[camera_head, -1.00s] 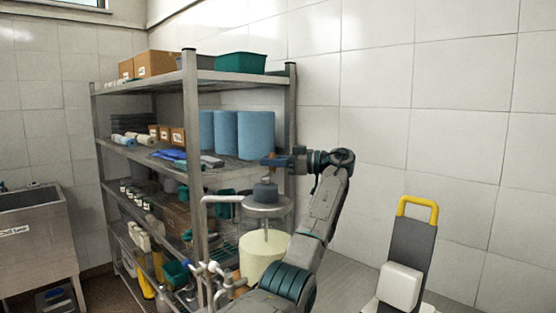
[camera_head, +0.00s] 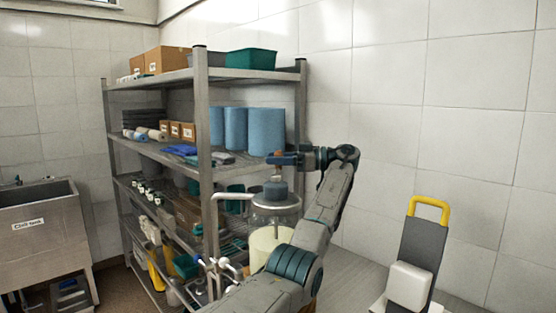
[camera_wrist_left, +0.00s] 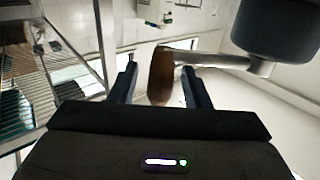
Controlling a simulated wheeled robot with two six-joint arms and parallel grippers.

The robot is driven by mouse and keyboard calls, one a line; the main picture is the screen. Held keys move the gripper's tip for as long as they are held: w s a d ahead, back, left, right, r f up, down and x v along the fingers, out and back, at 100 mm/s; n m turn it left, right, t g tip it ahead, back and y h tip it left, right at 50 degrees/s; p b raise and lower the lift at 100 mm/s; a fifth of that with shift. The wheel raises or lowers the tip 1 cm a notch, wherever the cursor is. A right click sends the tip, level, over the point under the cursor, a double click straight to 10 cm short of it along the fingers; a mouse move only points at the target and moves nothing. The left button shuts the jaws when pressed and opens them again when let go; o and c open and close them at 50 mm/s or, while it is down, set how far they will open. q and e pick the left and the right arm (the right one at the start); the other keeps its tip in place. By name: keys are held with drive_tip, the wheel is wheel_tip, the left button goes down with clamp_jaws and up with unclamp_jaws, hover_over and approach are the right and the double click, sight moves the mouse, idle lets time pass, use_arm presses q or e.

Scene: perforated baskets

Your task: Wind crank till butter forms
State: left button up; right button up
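The churn stands in front of the shelf in the head view. My left arm hides part of the jar. My left gripper (camera_head: 283,159) is just above the housing. In the left wrist view the brown crank grip (camera_wrist_left: 161,75) lies between the two fingers of the left gripper (camera_wrist_left: 159,75), with gaps showing at both sides. The metal crank arm (camera_wrist_left: 212,60) runs from it to the housing (camera_wrist_left: 275,28). My right gripper is out of view.
A metal shelf (camera_head: 202,150) with blue rolls (camera_head: 266,130), boxes and bins stands close behind and left of the churn. A sink (camera_head: 45,235) is at the far left. A dark panel with a yellow handle (camera_head: 428,208) is at the lower right. A tiled wall closes the back.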

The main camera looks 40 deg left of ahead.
sight(278, 151)
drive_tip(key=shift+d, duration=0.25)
use_arm(q)
drive_tip(key=shift+r+b, duration=0.3)
drive_tip(key=shift+r, duration=0.15)
wheel_tip(278, 151, up, 2)
drive_tip(key=shift+r+b, duration=0.15)
drive_tip(key=shift+b, duration=0.3)
drive_tip(key=shift+s+d, duration=0.2)
drive_tip(key=shift+d, duration=0.05)
drive_tip(key=s+d+b, duration=0.1)
drive_tip(key=s, duration=0.1)
drive_tip(key=s+d+b, duration=0.2)
drive_tip(key=shift+d+r, duration=0.2)
drive_tip(key=shift+d, duration=0.1)
drive_tip(key=s+d+r+b, duration=0.1)
drive_tip(key=s+d+b, duration=0.2)
drive_tip(key=s+d, duration=0.4)
drive_tip(key=shift+s+r, duration=0.15)
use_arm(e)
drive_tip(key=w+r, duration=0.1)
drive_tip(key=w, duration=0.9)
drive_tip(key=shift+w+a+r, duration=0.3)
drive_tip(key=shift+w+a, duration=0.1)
use_arm(q)
drive_tip(key=shift+c, duration=0.2)
